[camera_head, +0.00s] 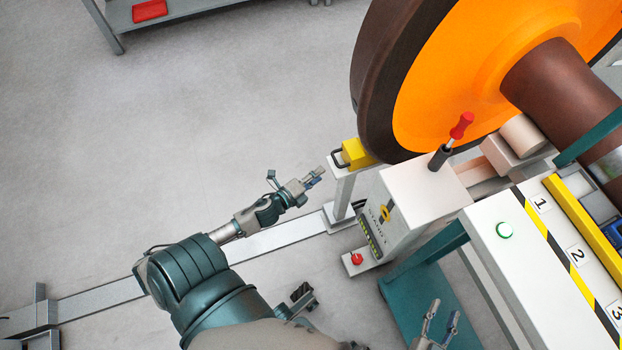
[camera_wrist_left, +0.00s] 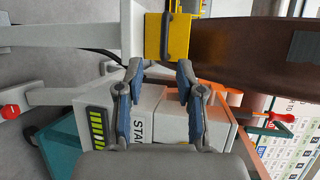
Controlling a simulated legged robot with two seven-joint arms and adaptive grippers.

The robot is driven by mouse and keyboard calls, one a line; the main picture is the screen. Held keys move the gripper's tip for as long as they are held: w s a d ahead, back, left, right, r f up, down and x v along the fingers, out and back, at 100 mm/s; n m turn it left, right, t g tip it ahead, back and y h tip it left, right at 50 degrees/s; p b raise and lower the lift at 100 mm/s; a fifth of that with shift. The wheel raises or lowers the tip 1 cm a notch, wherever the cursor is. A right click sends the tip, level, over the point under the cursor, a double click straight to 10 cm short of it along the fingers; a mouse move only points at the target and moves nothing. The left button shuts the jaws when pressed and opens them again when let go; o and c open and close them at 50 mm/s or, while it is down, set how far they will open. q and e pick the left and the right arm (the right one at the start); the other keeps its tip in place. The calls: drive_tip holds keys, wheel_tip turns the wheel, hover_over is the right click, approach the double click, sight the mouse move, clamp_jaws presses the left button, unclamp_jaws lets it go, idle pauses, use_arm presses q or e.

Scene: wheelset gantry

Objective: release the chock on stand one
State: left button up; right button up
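The yellow chock (camera_head: 357,153) with a dark handle (camera_head: 337,160) sits on top of a grey post, against the lower edge of the big wheel (camera_head: 375,110). Stand one (camera_head: 408,205) is a white box labelled STAND 1. My left gripper (camera_head: 317,175) is just left of and slightly below the chock, apart from it. In the left wrist view, my left gripper (camera_wrist_left: 160,72) is open, with the chock (camera_wrist_left: 183,38) and its handle (camera_wrist_left: 166,36) beyond the fingertips. Nothing is between the fingers. My right gripper (camera_head: 441,312) is open and empty at the bottom.
A red-handled lever (camera_head: 461,126) rises from stand one. A red button (camera_head: 356,259) is at its foot. A shelf with a red tray (camera_head: 150,10) is far left; the floor between is clear.

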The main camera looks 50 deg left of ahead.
use_arm(q)
drive_tip(key=shift+v, duration=1.35)
